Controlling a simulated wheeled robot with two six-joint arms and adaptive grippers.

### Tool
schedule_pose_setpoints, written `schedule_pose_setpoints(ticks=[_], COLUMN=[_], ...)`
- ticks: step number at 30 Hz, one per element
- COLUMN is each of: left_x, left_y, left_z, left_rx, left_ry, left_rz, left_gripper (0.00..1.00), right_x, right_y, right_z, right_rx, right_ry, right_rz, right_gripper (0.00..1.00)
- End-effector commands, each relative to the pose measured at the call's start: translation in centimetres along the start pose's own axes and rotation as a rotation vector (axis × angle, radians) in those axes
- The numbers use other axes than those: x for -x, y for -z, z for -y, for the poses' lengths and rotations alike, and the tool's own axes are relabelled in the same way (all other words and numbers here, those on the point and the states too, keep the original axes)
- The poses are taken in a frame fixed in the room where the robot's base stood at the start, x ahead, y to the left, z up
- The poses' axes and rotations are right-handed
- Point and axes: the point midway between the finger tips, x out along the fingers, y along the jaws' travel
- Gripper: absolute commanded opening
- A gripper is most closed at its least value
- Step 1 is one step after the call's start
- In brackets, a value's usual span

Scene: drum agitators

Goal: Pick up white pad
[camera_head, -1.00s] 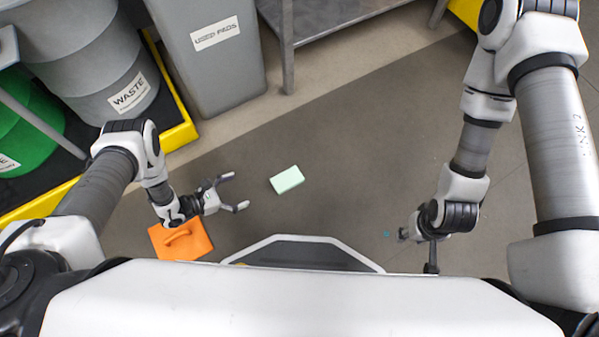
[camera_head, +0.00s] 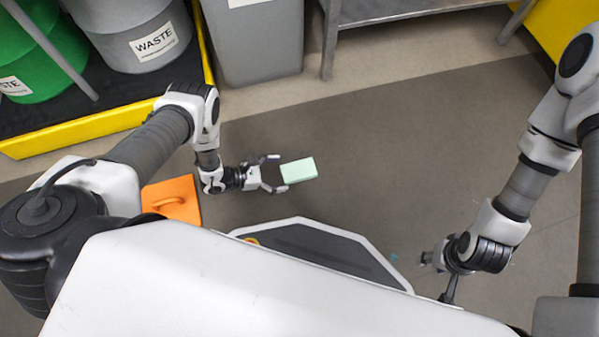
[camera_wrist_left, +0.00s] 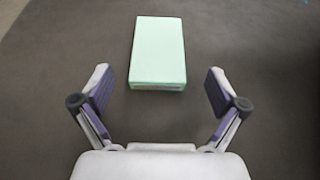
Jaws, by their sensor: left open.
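The pad (camera_head: 299,170), a pale green-white block, lies flat on the grey floor in the head view. It also shows in the left wrist view (camera_wrist_left: 157,50), just ahead of the fingertips and roughly centred between them. My left gripper (camera_head: 274,173) is open and empty, close beside the pad on its left; in the wrist view its two fingers (camera_wrist_left: 158,90) are spread wide with the pad beyond them. My right gripper (camera_head: 428,258) is at the right, far from the pad; its fingers are too small to read.
An orange plate with a handle (camera_head: 172,201) lies on the floor left of my left gripper. A grey bin (camera_head: 250,45), a metal table (camera_head: 400,12) and waste drums on a yellow-edged pallet (camera_head: 90,128) stand at the back. Floor right of the pad is clear.

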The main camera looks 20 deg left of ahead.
Motion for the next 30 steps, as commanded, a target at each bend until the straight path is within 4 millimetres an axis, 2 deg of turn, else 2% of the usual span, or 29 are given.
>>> schedule_pose_setpoints(ticks=[5,7,9,14,15,20,21,23,24,30], left_x=[-3.2,-4.3,-4.9,-4.8,-4.8,-4.8,-4.8,-4.8,-4.8,-4.8], left_y=[0.7,0.5,0.3,0.0,0.0,0.1,0.1,0.1,0.1,0.0], left_z=[-0.2,-0.2,-0.2,-0.2,-0.2,-0.2,-0.2,-0.2,-0.2,-0.2], left_rx=[-0.001,-0.001,-0.001,0.000,0.000,0.000,0.000,0.000,0.000,0.000], left_ry=[0.002,0.002,0.000,-0.001,-0.001,-0.001,-0.001,-0.001,-0.001,-0.001], left_rz=[0.001,0.002,0.001,0.000,0.000,0.000,0.000,-0.001,0.000,-0.001], left_gripper=[0.97,0.97,0.97,0.97,0.93,0.37,0.30,0.30,0.25,0.24], right_x=[-2.6,-3.0,-3.1,-2.8,-2.8,-2.8,-2.8,-2.9,-2.9,-2.8], right_y=[0.1,0.1,0.1,0.2,0.2,0.2,0.2,0.2,0.2,0.1], right_z=[-0.1,-0.1,-0.1,-0.1,-0.1,-0.1,-0.1,-0.1,-0.1,-0.1], right_rx=[-0.004,-0.006,-0.006,-0.007,-0.007,-0.007,-0.007,-0.007,-0.006,-0.006], right_ry=[0.000,-0.001,-0.001,-0.001,-0.001,-0.001,-0.001,-0.001,-0.001,-0.001], right_rz=[-0.003,-0.004,-0.004,-0.005,-0.005,-0.005,-0.005,-0.004,-0.004,-0.004], right_gripper=[0.40,0.40,0.40,0.40,0.40,0.40,0.40,0.40,0.40,0.40])
